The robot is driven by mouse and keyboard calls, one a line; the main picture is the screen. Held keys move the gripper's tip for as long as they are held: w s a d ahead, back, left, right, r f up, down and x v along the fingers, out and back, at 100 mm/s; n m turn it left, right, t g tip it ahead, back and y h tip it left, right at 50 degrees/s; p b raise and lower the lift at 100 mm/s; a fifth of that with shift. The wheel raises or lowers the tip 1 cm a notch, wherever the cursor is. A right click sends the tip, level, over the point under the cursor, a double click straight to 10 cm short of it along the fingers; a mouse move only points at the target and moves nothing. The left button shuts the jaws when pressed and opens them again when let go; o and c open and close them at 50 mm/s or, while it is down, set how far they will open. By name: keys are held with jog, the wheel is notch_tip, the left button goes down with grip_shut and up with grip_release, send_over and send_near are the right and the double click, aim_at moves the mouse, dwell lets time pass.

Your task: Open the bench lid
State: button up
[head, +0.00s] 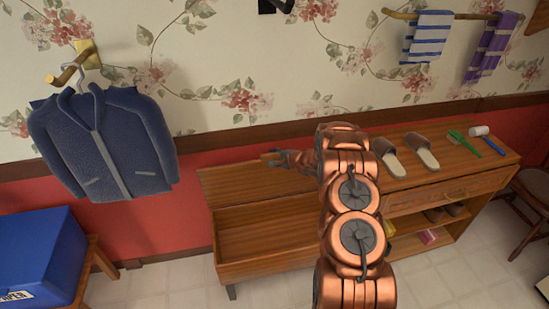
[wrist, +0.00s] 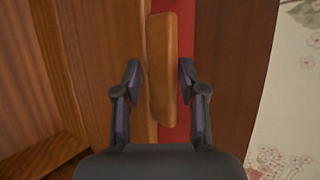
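The wooden bench (head: 265,268) stands along the wall. Its lid (head: 245,180) is raised at the back of the left section, and the open compartment (head: 262,232) shows in front of it. A small light-wood tab (head: 267,156) stands at the lid's upper edge; it also shows in the wrist view (wrist: 161,70). My gripper (head: 282,158) is at this tab. In the wrist view my gripper (wrist: 158,85) is open, with one finger on each side of the tab. A gap shows on the left; contact on the right is unclear. My arm hides the bench's middle.
Slippers (head: 407,156), a green brush (head: 464,143) and a white-headed tool (head: 487,139) lie on the bench's right top. A drawer (head: 440,196) and shelves are below. A blue jacket (head: 103,143) hangs left above a blue box (head: 40,258). A chair (head: 530,200) stands right.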

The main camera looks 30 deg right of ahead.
jog(key=shift+d+r, duration=0.1)
jog(key=shift+d, duration=0.05)
jog(key=shift+s+d+r, duration=0.15)
jog(key=shift+s+r, duration=0.1)
jog(key=shift+s, duration=0.25)
jog(key=v, duration=1)
jog(key=shift+s+r, duration=0.15)
jog(key=shift+s, duration=0.2)
